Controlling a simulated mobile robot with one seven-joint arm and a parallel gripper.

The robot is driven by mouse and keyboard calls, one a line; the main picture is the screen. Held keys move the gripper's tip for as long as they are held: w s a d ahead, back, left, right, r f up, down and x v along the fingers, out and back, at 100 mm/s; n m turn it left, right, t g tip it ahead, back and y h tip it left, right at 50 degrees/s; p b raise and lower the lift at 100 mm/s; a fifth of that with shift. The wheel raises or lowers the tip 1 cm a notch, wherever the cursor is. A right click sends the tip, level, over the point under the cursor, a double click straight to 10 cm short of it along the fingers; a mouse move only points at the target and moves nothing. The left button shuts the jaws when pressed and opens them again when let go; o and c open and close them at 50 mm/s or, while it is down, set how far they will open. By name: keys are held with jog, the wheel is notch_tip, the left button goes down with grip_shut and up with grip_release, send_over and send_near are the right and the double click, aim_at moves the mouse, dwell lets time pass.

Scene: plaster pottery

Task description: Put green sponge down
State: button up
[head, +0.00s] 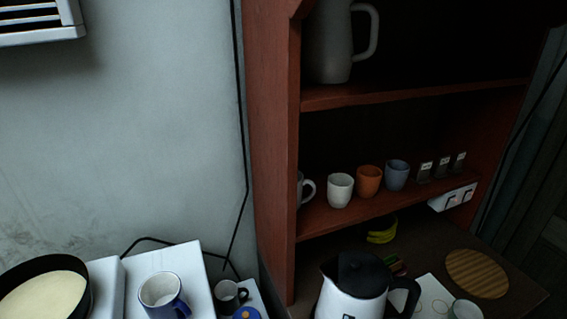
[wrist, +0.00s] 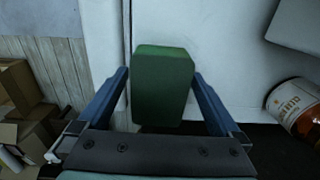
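The green sponge (wrist: 163,86) shows in the wrist view as a dark green block. It sits between the two blue fingers of my gripper (wrist: 162,76), which is shut on it. The sponge reaches a little beyond the fingertips. Neither the sponge nor my gripper shows in the head view.
In the wrist view, a labelled bottle (wrist: 300,108) lies at the right and cardboard boxes (wrist: 22,100) are at the left. In the head view, a red-brown shelf (head: 272,150) holds cups, above a kettle (head: 352,292). A pan (head: 45,292) and blue-white mug (head: 163,293) stand lower left.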

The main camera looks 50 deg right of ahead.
notch_tip(320, 180, up, 12)
jog(key=shift+r, duration=0.2)
dwell(0.4)
dwell(0.5)
